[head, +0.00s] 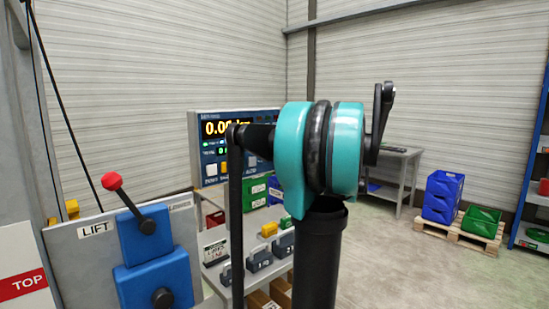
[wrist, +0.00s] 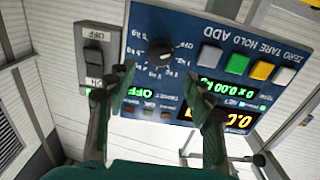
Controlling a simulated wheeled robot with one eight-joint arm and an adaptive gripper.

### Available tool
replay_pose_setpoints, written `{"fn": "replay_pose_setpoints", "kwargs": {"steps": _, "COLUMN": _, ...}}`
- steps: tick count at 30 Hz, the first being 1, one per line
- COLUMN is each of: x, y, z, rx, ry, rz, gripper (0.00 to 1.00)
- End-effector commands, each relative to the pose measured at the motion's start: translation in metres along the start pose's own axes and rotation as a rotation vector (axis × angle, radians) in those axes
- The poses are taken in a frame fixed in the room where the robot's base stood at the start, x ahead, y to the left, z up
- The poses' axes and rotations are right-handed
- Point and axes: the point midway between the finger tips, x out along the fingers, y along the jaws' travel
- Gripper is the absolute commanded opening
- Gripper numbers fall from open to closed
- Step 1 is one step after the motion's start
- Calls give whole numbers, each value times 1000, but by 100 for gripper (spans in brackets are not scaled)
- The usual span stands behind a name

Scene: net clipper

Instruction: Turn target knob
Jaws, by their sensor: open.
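The target knob (wrist: 160,50) is a round black dial with a pale pointer mark, set among kg marks on a blue panel (wrist: 189,20). The knob shows between and just beyond the fingertips; no contact is visible. In the head view the panel (head: 194,128) stands behind my teal arm, which hides its right part. The knob and gripper cannot be made out there.
The wrist view shows an ON/OFF switch box (wrist: 91,55), coloured buttons (wrist: 237,64) and green and orange displays (wrist: 228,92) around the knob. In the head view, a LIFT board (head: 80,264) with a red-tipped lever (head: 131,203) stands left. Weights (head: 259,257) sit on a bench.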

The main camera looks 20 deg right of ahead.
Motion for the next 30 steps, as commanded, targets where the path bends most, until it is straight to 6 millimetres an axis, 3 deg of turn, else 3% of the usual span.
{"fn": "replay_pose_setpoints", "kwargs": {"steps": 6, "x": 44, "y": -1, "z": 0, "rx": 0, "ry": 0, "rz": -4, "gripper": 53}}
{"fn": "replay_pose_setpoints", "kwargs": {"steps": 12, "x": 71, "y": 0, "z": 0, "rx": 0, "ry": 0, "rz": -2, "gripper": 53}}
{"fn": "replay_pose_setpoints", "kwargs": {"steps": 26, "x": 83, "y": 0, "z": 0, "rx": 0, "ry": 0, "rz": 0, "gripper": 53}}
{"fn": "replay_pose_setpoints", "kwargs": {"steps": 30, "x": 83, "y": 0, "z": 0, "rx": 0, "ry": 0, "rz": 0, "gripper": 37}}
